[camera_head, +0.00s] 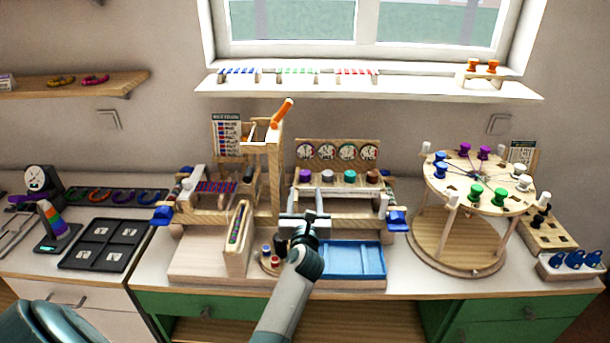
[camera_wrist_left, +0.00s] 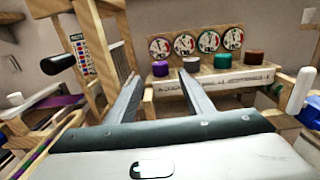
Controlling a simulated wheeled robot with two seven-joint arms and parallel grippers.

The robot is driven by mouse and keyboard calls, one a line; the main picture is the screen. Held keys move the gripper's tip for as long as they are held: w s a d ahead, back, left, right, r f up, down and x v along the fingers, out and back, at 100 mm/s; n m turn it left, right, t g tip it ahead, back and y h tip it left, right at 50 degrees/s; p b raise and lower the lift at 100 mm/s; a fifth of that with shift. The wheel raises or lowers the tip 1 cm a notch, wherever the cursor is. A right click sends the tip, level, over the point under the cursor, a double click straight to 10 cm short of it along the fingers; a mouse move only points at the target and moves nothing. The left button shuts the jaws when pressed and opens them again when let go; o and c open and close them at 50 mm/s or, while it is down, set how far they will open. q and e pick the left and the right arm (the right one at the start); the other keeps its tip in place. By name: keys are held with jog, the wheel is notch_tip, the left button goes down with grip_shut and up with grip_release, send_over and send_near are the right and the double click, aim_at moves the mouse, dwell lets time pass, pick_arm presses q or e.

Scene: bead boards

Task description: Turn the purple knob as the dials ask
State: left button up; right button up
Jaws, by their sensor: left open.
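The purple knob (camera_head: 306,175) is the leftmost in a row on a wooden ledge, below a board of several round dials (camera_head: 338,152). The dial faces are too small to read. A grey knob (camera_head: 332,175), a green knob (camera_head: 350,176) and a brown knob (camera_head: 372,176) stand to its right. My left gripper (camera_head: 305,195) is open and empty in front of the row. In the left wrist view, the purple knob (camera_wrist_left: 160,68) appears between the spread fingertips (camera_wrist_left: 160,77), beyond them. My right gripper is not in view.
A blue tray (camera_head: 352,262) lies at the front right of the stand. A wooden post with an orange handle (camera_head: 282,112) rises left of the dials. A round peg table (camera_head: 460,250) stands at right, and black trays (camera_head: 105,243) lie at left.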

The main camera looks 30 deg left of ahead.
aim_at(305, 176)
pick_arm(q)
jog(key=p+x, duration=0.1)
jog(key=x, duration=0.8)
jog(key=shift+w+a, duration=0.15)
jog(key=shift+w, duration=0.1)
jog(key=shift+r, duration=0.1)
